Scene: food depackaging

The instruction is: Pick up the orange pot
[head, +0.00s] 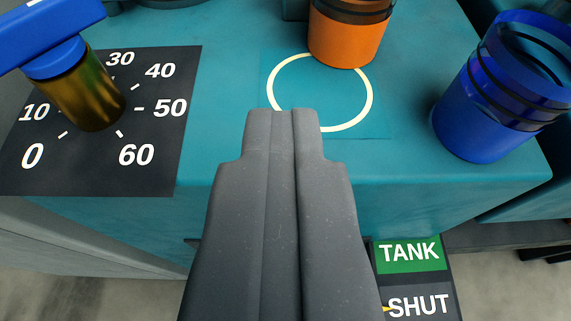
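The orange pot (346,38) stands upright on the teal table at the top centre of the head view, its top cut off by the picture edge. It has a dark band near its upper part. Its base overlaps the far right edge of a pale ring (275,82) marked on the table. My gripper (283,112) points forward from the bottom centre, its fingers together with nothing visible between them. Its tips appear over the near edge of the ring, apart from the pot.
A blue ribbed pot (490,95) stands at the right. At the left, a blue lever with a brass stem (85,92) rises over a black dial plate (160,165) numbered 0 to 60. A TANK/SHUT sign (408,256) is below the table's front edge (450,183).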

